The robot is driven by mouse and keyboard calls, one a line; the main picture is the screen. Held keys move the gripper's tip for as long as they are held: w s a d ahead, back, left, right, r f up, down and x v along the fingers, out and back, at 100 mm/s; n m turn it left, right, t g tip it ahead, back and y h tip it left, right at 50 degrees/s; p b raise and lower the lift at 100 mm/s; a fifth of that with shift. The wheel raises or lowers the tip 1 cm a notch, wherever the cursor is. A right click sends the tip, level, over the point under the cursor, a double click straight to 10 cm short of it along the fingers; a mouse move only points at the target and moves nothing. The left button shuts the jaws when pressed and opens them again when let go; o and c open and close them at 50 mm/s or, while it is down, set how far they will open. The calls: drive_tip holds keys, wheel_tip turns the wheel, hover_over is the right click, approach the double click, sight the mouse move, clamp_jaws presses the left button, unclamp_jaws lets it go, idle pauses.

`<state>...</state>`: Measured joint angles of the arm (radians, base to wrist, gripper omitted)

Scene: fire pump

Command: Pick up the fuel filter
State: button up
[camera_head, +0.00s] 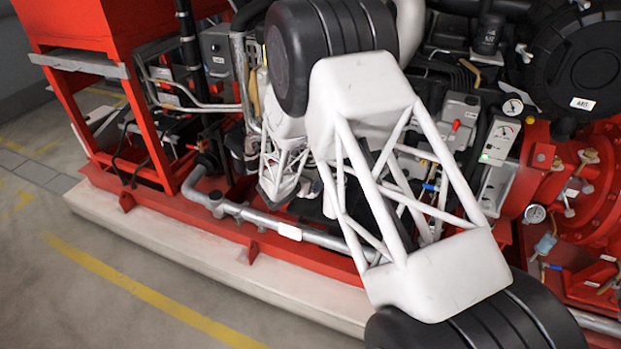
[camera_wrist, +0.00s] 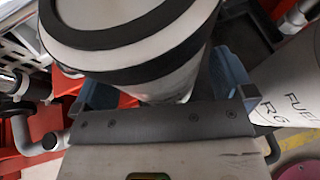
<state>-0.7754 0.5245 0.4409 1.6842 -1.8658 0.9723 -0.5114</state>
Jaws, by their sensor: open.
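In the wrist view, a white cylinder with black bands (camera_wrist: 150,45) fills the upper middle, probably the fuel filter. I see no label on it. My gripper (camera_wrist: 163,84) is open, with one blue-grey finger at the left and one at the right of the cylinder. The cylinder stands between or just beyond the fingers. I cannot tell whether either finger touches it, and the fingertips are partly hidden behind it. In the head view, my white truss arm covers the middle, and I cannot make out the gripper or the filter clearly.
A white cylindrical part lettered "FUE" and "RG" (camera_wrist: 290,95) sits close to the right finger. A grey pipe (camera_wrist: 35,140) runs at the lower left. In the head view, the red pump frame (camera_head: 150,160) surrounds the engine parts, with gauges (camera_head: 513,106) at the right. The floor (camera_head: 110,285) is clear.

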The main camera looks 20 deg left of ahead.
drive_tip(key=shift+c, duration=0.5)
drive_tip(key=shift+r, duration=0.1)
drive_tip(key=c, duration=1.2)
drive_tip(key=shift+o, duration=0.2)
drive_tip(key=shift+r, duration=0.1)
drive_tip(key=shift+s+r, duration=0.2)
drive_tip(key=shift+r, duration=0.1)
wheel_tip(320, 180, up, 6)
drive_tip(key=shift+s+r, duration=0.1)
drive_tip(key=shift+r, duration=0.15)
drive_tip(key=s, duration=1.9)
drive_tip(key=shift+s+f, duration=0.2)
drive_tip(key=shift+w+a+r, duration=0.1)
drive_tip(key=shift+w+r, duration=0.05)
